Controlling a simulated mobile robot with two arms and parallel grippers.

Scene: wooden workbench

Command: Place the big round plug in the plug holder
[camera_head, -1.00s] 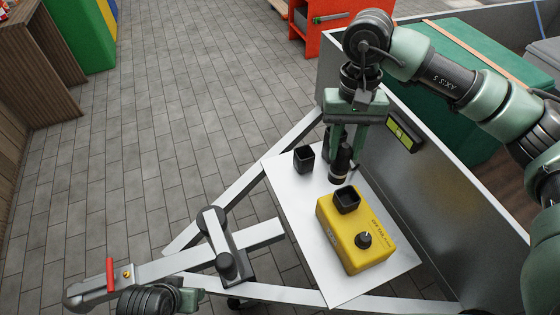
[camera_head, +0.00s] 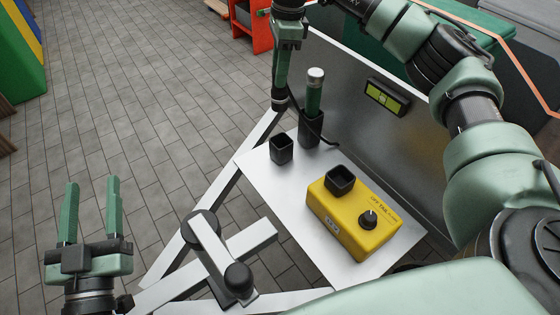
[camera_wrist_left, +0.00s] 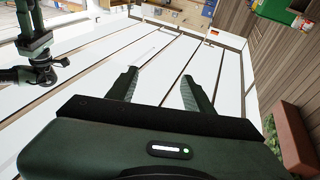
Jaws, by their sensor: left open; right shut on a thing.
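My right gripper (camera_head: 283,80) hangs at the upper middle, its green fingers pointing down and shut on a small dark piece (camera_head: 280,103), probably the big round plug, mostly hidden by the fingers. A thin dark cable runs near it towards the white board. Candidate holders are a black square cup (camera_head: 281,150) on the board, a black square cup (camera_head: 340,180) on the yellow box (camera_head: 340,228), and a taller black holder (camera_head: 310,133); which is the plug holder I cannot tell. My left gripper (camera_head: 92,190) is open and empty at lower left; its parted fingers also show in the left wrist view (camera_wrist_left: 160,90).
A green cylinder (camera_head: 314,92) with a silver top stands in the taller black holder. The yellow box has a black knob (camera_head: 368,219). A grey wall (camera_head: 420,150) with a level-like gauge (camera_head: 386,97) bounds the white board (camera_head: 300,240). A grey bar frame (camera_head: 215,255) lies in front.

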